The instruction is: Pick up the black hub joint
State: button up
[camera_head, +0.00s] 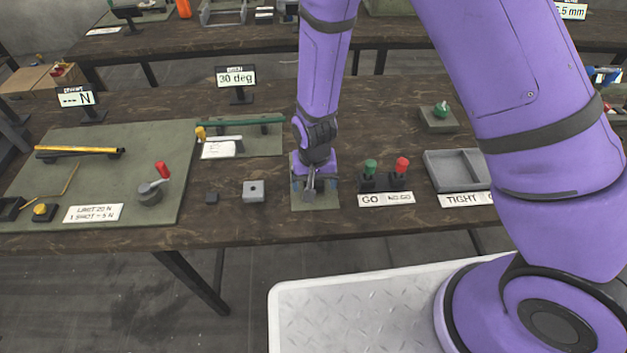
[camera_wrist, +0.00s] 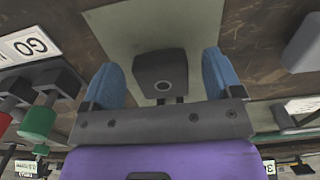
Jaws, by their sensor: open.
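The black hub joint (camera_wrist: 162,68) is a dark block with a round hole in its face. In the wrist view it sits over a grey-green mat (camera_wrist: 125,22), between the two blue finger pads of my gripper (camera_wrist: 164,75). A gap shows on each side of it, so the pads look apart from it. My gripper is open. In the head view my gripper (camera_head: 309,187) points down over the small mat (camera_head: 327,203) near the table's front edge. There the hub joint is mostly hidden by the gripper, and I cannot clearly tell it apart.
A grey block (camera_head: 253,191) and a small dark block (camera_head: 212,198) lie left of my gripper. Green (camera_head: 370,168) and red (camera_head: 402,167) handled gauges stand close on its right, behind a GO label. A grey tray (camera_head: 455,170) lies further right.

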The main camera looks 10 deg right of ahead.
jog(key=shift+c, duration=0.4)
jog(key=c, duration=0.9)
